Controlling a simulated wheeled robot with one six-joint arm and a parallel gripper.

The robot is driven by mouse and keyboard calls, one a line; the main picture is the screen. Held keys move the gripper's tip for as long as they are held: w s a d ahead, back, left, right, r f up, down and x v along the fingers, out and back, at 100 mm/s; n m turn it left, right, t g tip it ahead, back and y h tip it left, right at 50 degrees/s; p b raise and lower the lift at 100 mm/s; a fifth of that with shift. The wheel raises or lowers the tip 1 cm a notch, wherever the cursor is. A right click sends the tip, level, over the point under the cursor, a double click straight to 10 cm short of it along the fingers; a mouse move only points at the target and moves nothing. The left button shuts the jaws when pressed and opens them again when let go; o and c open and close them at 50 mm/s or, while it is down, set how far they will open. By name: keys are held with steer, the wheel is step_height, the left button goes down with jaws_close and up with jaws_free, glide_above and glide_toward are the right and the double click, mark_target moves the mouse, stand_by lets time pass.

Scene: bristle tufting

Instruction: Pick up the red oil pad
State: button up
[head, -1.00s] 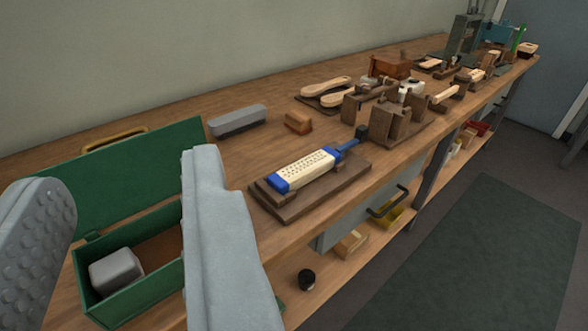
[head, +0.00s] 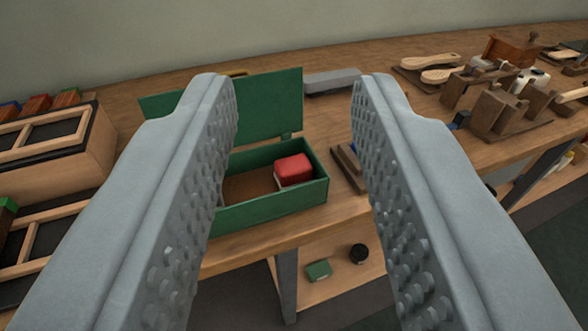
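The red oil pad (head: 293,169) is a small rounded red block with a pale underside. It lies in the right end of an open green box (head: 270,215) on the workbench. My gripper (head: 294,88) is open, one finger on each side of the picture. The pad shows between the fingers, beyond them and not touched. The left finger hides the left end of the box.
The box's green lid (head: 262,108) stands raised at the back. A grey block (head: 332,81) lies behind it to the right. Wooden frames (head: 45,140) stand at the left. Brush parts and wooden fixtures (head: 500,108) fill the bench at the right.

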steer(key=o, duration=0.3)
steer(key=shift+o, duration=0.7)
steer(key=shift+w, duration=0.2)
steer(key=m+g, duration=1.4)
steer(key=g, duration=0.3)
glide_above(293, 163)
step_height(293, 163, down, 12)
steer(key=f, duration=1.1)
steer(key=shift+w+a+f, duration=0.1)
steer(key=shift+a+f, duration=0.15)
steer(key=shift+d+f, duration=0.15)
steer(key=shift+f, duration=1.15)
steer(key=shift+d+f, duration=0.1)
steer(key=shift+f, duration=1.2)
